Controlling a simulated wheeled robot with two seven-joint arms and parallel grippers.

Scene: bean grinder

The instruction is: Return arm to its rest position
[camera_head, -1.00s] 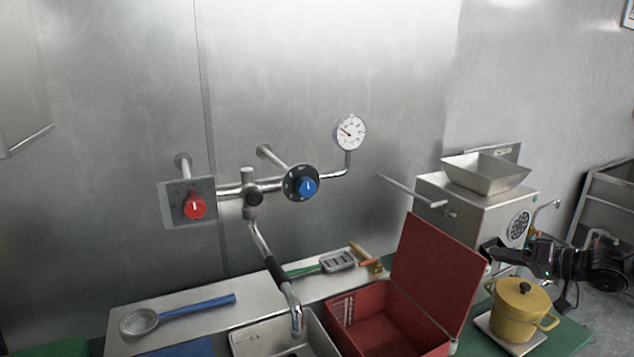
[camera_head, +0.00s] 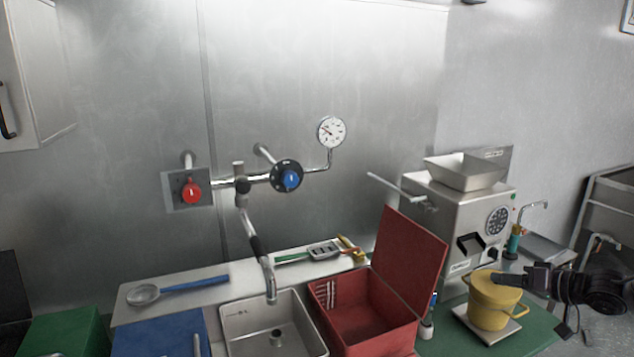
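My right arm comes in from the right edge, and its dark gripper (camera_head: 508,278) is at the upper right of the yellow pot (camera_head: 488,304). The gripper overlaps the pot's lid in the picture and hides its knob. I cannot tell whether it touches the lid or whether the fingers are open. The pot stands on a small pale scale (camera_head: 512,334) on the green worktop. The bean grinder (camera_head: 462,222), a steel box with a hopper tray (camera_head: 468,171) on top, stands behind the pot. My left gripper is not in view.
An open red box (camera_head: 432,250) stands left of the pot, its lid raised. A sink (camera_head: 235,318) with a tap (camera_head: 262,262) is further left. Free air lies above the counter at left.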

